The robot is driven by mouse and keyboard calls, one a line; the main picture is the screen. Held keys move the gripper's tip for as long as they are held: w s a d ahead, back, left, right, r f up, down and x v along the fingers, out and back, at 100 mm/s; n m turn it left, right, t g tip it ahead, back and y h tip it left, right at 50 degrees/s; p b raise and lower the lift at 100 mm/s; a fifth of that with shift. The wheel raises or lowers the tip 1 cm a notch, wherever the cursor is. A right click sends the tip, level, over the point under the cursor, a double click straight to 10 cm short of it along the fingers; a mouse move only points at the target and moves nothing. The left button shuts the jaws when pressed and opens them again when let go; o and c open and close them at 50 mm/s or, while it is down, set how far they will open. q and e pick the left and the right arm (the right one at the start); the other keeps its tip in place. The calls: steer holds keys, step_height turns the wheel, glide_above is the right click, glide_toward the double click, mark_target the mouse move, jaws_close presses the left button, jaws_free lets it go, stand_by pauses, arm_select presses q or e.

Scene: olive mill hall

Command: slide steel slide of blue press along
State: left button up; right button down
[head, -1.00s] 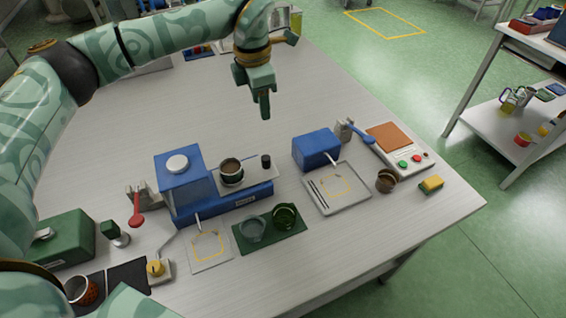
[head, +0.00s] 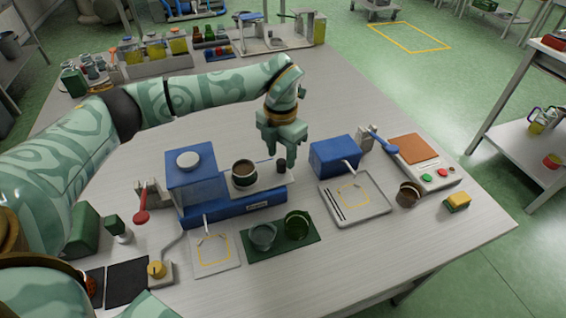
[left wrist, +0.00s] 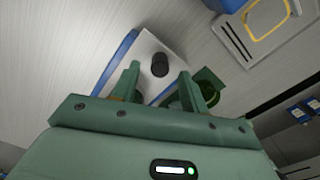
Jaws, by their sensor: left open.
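The blue press (head: 192,180) stands on the table's left-middle part, with its long blue base running to the right. Its steel slide (head: 268,180) is a pale flat plate on that base, with a dark upright knob (head: 281,166) near its right end. A dark cup (head: 244,174) stands on the slide next to the press body. My left gripper (head: 281,154) is open, pointing down just above the knob. In the left wrist view, the knob (left wrist: 159,65) shows between the two spread fingers (left wrist: 160,84), with no contact visible. My right gripper is not in view.
A green mat (head: 270,252) with two glass cups lies in front of the press. A blue box (head: 333,155) and a grey tray (head: 364,211) stand to the right. A red-handled lever (head: 142,216) stands left.

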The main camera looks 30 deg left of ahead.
mark_target(250, 168)
arm_select(q)
steer(key=shift+f, duration=1.4)
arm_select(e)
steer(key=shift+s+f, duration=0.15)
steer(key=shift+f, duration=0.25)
